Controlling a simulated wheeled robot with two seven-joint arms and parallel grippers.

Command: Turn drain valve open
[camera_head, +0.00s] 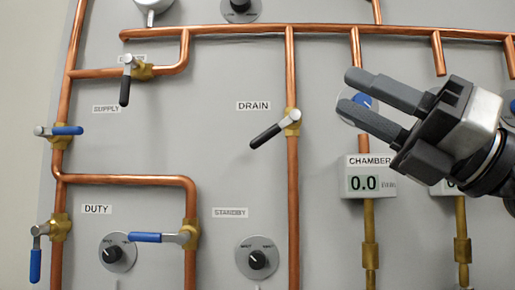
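The drain valve (291,122) is a brass body on a vertical copper pipe, beside the DRAIN label (253,106). Its black-gripped lever (265,136) slants down and to the left, at an angle to the pipe. My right gripper (352,91) comes in from the right, with its two dark fingers pointing left and slightly up. It is open and empty, a gap showing between the fingers. In the picture it is up and to the right of the drain valve, apart from it. My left gripper is not in view.
Other levers sit left of the drain valve: a black one (125,86) and blue ones (67,130). Black knobs (257,259) are below. The CHAMBER gauge (368,182) reads 0.0. A blue knob (361,101) is partly hidden behind my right fingers.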

